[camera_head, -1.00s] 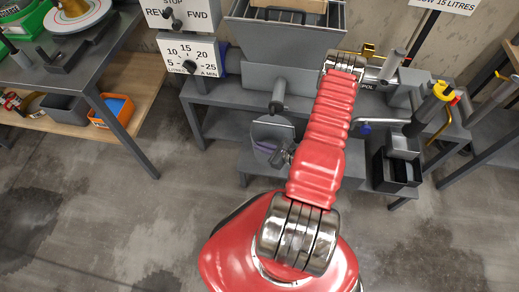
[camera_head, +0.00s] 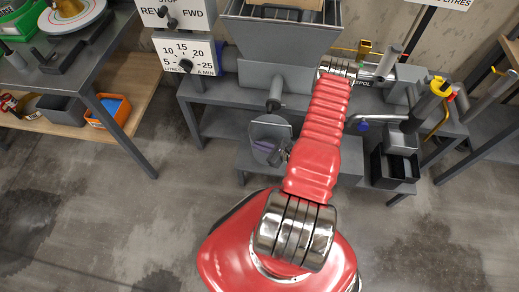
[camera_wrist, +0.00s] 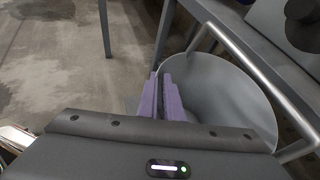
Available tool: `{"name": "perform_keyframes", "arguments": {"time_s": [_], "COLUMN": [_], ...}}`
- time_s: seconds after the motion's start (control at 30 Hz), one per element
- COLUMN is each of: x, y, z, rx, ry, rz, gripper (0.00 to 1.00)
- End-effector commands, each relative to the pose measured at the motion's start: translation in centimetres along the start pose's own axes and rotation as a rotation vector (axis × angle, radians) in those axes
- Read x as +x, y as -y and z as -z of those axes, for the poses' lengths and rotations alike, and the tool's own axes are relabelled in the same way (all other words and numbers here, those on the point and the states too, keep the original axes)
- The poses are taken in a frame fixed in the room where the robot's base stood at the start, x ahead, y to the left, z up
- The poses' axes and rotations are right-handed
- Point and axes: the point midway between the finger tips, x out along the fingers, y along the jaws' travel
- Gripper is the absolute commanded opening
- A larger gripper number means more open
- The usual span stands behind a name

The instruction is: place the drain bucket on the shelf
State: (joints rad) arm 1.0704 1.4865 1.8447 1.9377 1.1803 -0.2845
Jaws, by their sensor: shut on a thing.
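The drain bucket (camera_head: 268,127) is a grey round vessel just below the hopper's spout in the head view. In the wrist view, its open mouth (camera_wrist: 225,95) faces the camera, with a pale bar handle (camera_wrist: 262,75) arching around it. My gripper (camera_head: 266,148) has purple fingers and is mostly hidden behind my arm in the head view. In the wrist view, the fingers (camera_wrist: 164,97) are closed together at the bucket's near left rim. Whether the bucket rests on the low grey step or hangs above it, I cannot tell. A wooden shelf (camera_head: 146,100) runs under the left table.
The wooden shelf holds a grey bin (camera_head: 62,108) and an orange bin (camera_head: 108,111). A table leg (camera_head: 120,135) stands before it. The hopper (camera_head: 282,45) and its grey bench (camera_head: 220,95) are behind the bucket. A black box (camera_head: 393,168) sits right. The floor at left is clear.

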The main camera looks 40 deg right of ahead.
Motion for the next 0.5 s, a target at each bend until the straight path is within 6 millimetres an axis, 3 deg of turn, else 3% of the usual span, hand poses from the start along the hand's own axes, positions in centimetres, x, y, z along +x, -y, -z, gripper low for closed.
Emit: {"name": "perform_keyframes", "arguments": {"time_s": [0.5], "x": [1.3], "y": [0.5], "z": [3.7], "rx": [0.004], "ry": [0.001], "rz": [0.013], "gripper": [0.0]}}
